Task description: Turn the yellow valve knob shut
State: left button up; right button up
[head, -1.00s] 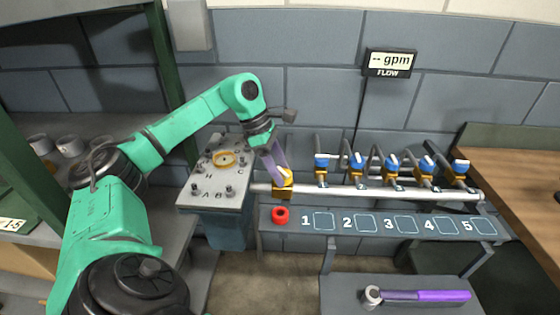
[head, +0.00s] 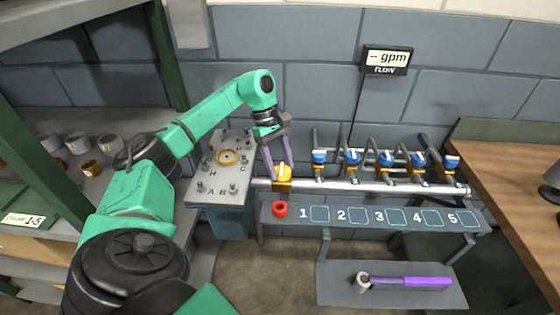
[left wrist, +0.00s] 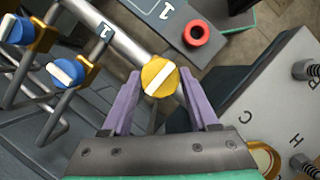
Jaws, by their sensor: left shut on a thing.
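The yellow valve knob (head: 284,171) sits at the left end of the grey pipe, with a white bar across its face. In the left wrist view the knob (left wrist: 159,77) lies between the fingertips, and its bar slants from lower left to upper right. My left gripper (head: 279,173) reaches down to it from above, its purple fingers on either side of the knob. In the left wrist view the gripper (left wrist: 158,82) is shut on the knob. My right gripper is not in view.
Several blue valves (head: 386,158) stand along the pipe (head: 365,188) to the right. A red ring (head: 280,209) lies left of numbered squares. A flow display (head: 387,60) reads "-- gpm". A purple-handled tool (head: 412,282) lies on the lower shelf. A lettered plate (head: 222,172) stands left of the knob.

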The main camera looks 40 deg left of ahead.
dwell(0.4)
pick_arm(q)
jog(key=o, duration=1.4)
jog(key=shift+c, duration=0.2)
jog(key=p+v, duration=0.4)
jog(key=v, duration=1)
jog(key=shift+r, duration=0.2)
jog(key=shift+w+a+f, duration=0.1)
jog(key=shift+a, duration=0.05)
